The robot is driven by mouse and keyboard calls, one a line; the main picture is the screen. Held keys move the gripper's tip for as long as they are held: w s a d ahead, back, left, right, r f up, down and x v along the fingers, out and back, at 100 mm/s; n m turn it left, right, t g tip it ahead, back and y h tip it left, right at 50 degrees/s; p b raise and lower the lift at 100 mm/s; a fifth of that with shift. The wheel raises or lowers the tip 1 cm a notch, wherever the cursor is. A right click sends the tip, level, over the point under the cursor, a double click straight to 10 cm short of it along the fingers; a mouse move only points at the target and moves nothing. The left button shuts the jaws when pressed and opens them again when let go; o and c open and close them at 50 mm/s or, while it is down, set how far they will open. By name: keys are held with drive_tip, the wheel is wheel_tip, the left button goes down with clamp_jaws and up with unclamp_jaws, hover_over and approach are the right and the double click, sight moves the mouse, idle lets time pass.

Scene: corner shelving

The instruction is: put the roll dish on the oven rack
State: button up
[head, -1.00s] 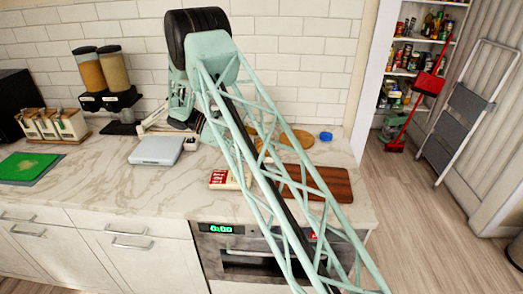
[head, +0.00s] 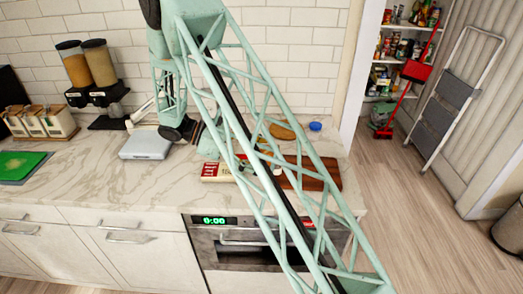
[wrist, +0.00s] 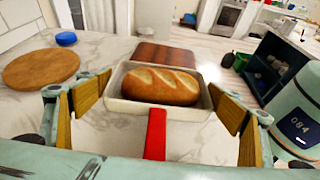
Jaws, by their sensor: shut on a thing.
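The roll dish (wrist: 117,108) is a pale rectangular dish with a red handle (wrist: 155,135) pointing toward my wrist, and a scored brown loaf (wrist: 160,86) lies in it. In the wrist view my gripper (wrist: 160,106) has its yellow-padded fingers on the left and right sides of the dish, shut on it. I cannot tell whether the dish touches the counter. In the head view my arm mostly hides the gripper and dish. The oven (head: 215,248) is under the counter, with a green display and a closed front. Its rack is not in view.
A dark wooden board (wrist: 165,54) lies beyond the dish. A round board (wrist: 40,67) and a blue item (wrist: 66,38) are to the left. A red and white packet (head: 217,172) and a grey scale (head: 147,143) sit on the counter.

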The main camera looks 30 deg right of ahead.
drive_tip(key=shift+s+a+r, duration=0.1)
drive_tip(key=shift+s+a, duration=0.05)
drive_tip(key=shift+s, duration=0.8)
